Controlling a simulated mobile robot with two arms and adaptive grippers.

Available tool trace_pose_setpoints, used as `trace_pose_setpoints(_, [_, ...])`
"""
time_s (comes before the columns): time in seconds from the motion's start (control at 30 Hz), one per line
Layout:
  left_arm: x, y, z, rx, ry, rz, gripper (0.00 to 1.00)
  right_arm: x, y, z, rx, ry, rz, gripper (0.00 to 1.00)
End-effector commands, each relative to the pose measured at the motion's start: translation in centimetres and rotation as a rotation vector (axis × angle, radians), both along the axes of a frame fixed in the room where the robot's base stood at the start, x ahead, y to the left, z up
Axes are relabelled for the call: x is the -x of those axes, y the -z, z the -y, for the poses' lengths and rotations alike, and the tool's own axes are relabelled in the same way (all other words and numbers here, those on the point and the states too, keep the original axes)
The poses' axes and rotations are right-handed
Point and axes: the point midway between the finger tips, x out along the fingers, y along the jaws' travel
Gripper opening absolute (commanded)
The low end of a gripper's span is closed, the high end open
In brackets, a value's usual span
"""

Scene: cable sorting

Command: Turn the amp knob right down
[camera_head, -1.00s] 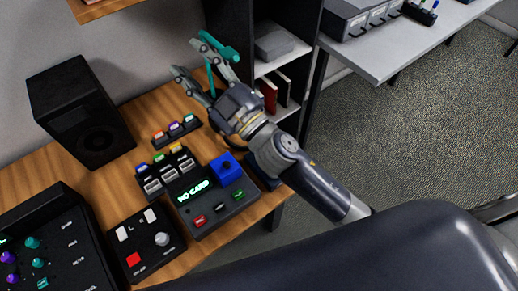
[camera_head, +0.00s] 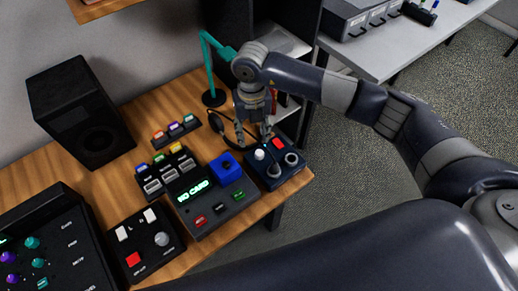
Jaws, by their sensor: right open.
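A small dark blue box (camera_head: 282,178), which seems to be the amp, sits at the right end of the wooden desk. Its top has a pale knob (camera_head: 260,154), a red part (camera_head: 278,143) and round metal-looking parts at the front and right. My right gripper (camera_head: 254,141) points down over the back left of this box, fingers apart and empty. Its fingertips are close behind and above the pale knob; I cannot tell whether they touch anything. The knob's marking is too small to read. My left gripper is not in view.
A teal stand (camera_head: 209,65) rises behind the gripper, with a black cable near its base. Left of the box is a black unit with a green "NO CARD" display (camera_head: 194,191). A switch box (camera_head: 145,245), a mixer and a black speaker (camera_head: 79,112) stand further left.

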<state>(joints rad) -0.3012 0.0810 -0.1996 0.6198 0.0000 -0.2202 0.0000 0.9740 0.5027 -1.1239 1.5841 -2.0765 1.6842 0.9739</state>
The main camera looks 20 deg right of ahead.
Motion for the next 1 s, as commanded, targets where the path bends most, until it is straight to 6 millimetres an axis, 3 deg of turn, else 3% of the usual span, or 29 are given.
trace_pose_setpoints(0.17, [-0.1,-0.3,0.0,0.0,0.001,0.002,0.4,-0.4,0.5,1.7,0.064,0.023,0.001,0.44])
trace_pose_setpoints(0.7, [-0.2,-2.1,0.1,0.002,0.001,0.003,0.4,-0.3,9.4,1.9,0.058,0.02,0.0,0.44])
trace_pose_setpoints(1.0, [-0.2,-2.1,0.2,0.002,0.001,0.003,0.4,-0.4,10.6,2.0,0.057,0.019,0.002,0.44])
